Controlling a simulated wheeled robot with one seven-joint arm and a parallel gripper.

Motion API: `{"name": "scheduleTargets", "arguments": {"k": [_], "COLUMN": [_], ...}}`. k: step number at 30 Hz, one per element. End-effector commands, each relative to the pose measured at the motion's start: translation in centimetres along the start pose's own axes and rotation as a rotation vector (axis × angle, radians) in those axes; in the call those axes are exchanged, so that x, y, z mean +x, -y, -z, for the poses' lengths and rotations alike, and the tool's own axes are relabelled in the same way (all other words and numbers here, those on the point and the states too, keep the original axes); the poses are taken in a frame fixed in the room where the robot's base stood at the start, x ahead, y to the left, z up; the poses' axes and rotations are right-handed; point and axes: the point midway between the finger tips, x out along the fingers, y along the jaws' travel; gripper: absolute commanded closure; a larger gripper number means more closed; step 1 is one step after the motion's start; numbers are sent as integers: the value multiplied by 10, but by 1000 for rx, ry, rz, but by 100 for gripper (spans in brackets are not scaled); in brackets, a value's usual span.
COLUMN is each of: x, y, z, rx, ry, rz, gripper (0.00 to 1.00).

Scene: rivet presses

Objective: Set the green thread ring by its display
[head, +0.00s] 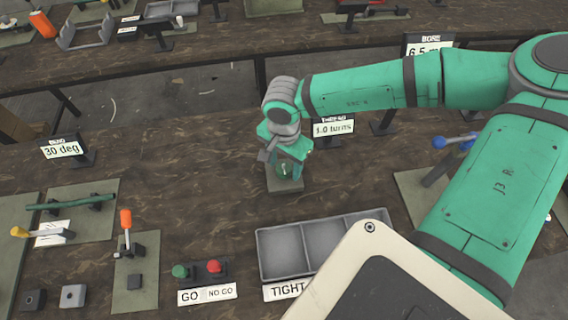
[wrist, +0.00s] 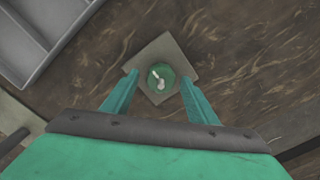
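The green thread ring (wrist: 161,77) sits on a square grey-tan base plate (wrist: 182,62) in the wrist view, with a pale mark on its top. In the head view the ring (head: 286,171) is partly hidden behind my gripper (head: 285,163). My gripper (wrist: 159,80) points down over the ring, its two teal fingers apart on either side, with a visible gap to the ring on each side. The thread display (head: 333,128) stands just behind and right of the ring and reads "1.0 turns".
A grey sectioned tray (head: 283,280) labelled "TIGHT" lies in front of the plate. Red and green buttons (head: 213,267), an orange-handled lever (head: 126,220) and a "30 deg" display (head: 62,149) are to the left. A blue-handled fixture (head: 440,142) is on the right.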

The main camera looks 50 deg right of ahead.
Motion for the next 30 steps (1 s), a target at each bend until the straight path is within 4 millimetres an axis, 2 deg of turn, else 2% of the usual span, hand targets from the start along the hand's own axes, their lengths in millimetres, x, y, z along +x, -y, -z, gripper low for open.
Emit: {"name": "scheduleTargets", "arguments": {"k": [7, 11, 24, 30], "x": [0, -7, -83, -103], "y": [0, 0, 0, 0], "z": [-2, -1, 0, 0], "rx": [-1, -1, 0, 1], "ry": [3, 2, 0, 1], "rz": [1, 1, 1, 1], "gripper": [47, 47, 47, 47]}}
